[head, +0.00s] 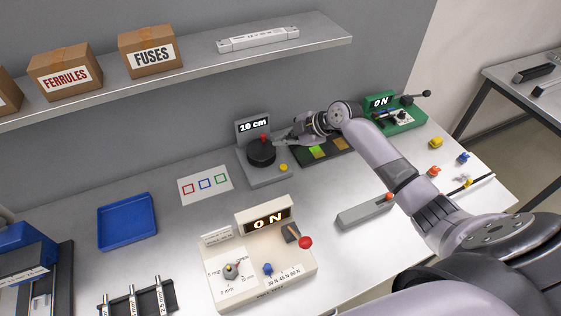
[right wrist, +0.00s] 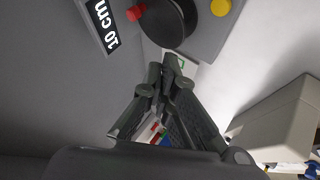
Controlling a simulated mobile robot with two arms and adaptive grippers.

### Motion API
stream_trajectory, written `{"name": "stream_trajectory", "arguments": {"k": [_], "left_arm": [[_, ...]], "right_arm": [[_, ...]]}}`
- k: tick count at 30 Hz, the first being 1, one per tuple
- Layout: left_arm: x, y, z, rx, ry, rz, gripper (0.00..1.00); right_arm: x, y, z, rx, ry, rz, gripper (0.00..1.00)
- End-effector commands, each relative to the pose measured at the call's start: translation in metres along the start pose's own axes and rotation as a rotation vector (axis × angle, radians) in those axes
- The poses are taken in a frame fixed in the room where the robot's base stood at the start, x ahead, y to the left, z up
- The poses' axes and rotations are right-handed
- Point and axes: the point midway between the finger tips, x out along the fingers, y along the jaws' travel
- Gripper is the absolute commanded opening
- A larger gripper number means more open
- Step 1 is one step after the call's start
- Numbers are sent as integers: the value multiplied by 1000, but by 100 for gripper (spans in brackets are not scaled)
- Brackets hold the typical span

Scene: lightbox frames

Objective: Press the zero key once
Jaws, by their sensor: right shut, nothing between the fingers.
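A grey device (head: 262,175) with a display reading "10 cm" (head: 254,126) stands at the back middle of the bench. It carries a black round dial (head: 261,153), a red knob (head: 263,137) and a yellow button (head: 283,167). No zero label is legible on either. My right gripper (head: 277,141) is shut and empty, just right of the dial in the head view. In the right wrist view its closed fingertips (right wrist: 173,62) are near the black dial (right wrist: 166,22), with the yellow button (right wrist: 222,7) and red knob (right wrist: 136,12) beyond. Contact cannot be told. My left gripper is out of view.
A dark board with coloured squares (head: 319,152) and a green "ON" unit (head: 405,120) stand to the right. A cream "ON" box (head: 300,262) stands in front. A blue tray (head: 127,221) is at left. A shelf (head: 200,75) with boxes hangs above.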

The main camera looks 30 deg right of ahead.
Motion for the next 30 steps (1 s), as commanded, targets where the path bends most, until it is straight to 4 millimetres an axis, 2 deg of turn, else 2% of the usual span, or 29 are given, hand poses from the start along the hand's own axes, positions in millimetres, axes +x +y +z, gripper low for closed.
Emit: {"name": "stream_trajectory", "arguments": {"k": [6, 14, 19, 30], "left_arm": [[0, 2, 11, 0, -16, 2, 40], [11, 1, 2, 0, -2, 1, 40], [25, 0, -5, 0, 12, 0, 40], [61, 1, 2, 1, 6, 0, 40]], "right_arm": [[1, 0, 0, 0, 0, 0, 0], [12, -9, 9, 3, 1, 0, 0], [27, -20, 20, 2, 1, 0, 0], [60, -44, 44, 0, 0, 0, 0]]}}
